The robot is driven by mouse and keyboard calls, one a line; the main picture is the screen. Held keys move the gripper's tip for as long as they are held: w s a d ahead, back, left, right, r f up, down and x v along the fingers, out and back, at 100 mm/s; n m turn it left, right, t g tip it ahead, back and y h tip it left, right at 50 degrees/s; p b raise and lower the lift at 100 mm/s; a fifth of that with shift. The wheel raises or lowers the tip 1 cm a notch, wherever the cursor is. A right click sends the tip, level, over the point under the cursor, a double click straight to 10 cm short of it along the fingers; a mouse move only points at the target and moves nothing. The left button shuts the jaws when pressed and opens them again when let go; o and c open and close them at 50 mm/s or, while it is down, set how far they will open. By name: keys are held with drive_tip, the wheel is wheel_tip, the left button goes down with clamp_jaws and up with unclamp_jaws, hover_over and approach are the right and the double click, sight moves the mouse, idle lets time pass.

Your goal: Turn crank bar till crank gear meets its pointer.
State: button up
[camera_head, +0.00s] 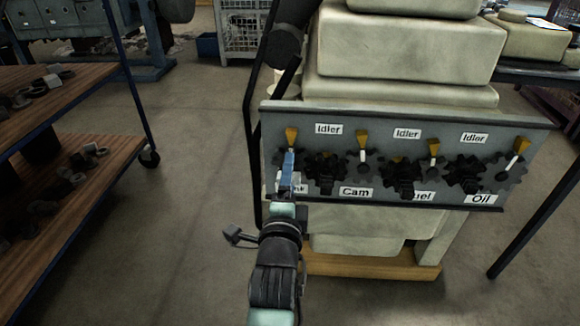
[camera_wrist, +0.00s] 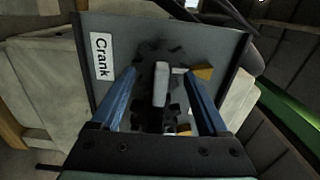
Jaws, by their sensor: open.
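The crank gear (camera_wrist: 150,52) is dark and toothed, at the left end of the grey panel in the head view, mostly hidden there by my gripper. The crank bar (camera_wrist: 160,88) is a pale grey block standing out from the gear. My gripper (camera_wrist: 165,75) is open, with one blue finger on each side of the bar and gaps showing. My gripper also shows in the head view (camera_head: 288,160). The yellow pointer (camera_head: 291,136) sits above the gear; the wrist view shows it (camera_wrist: 203,73) to the right. A pale strip (camera_wrist: 180,70) lies between bar and pointer, roughly facing the pointer.
The panel (camera_head: 400,120) carries more dark gears, including the cam gear (camera_head: 325,172) just right of my gripper, and several yellow pointers. The Crank label (camera_wrist: 101,57) is left in the wrist view. A wooden shelf (camera_head: 75,215) stands left, with open floor between.

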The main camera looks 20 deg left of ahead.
drive_tip(key=v, duration=0.7)
drive_tip(key=shift+p, duration=0.3)
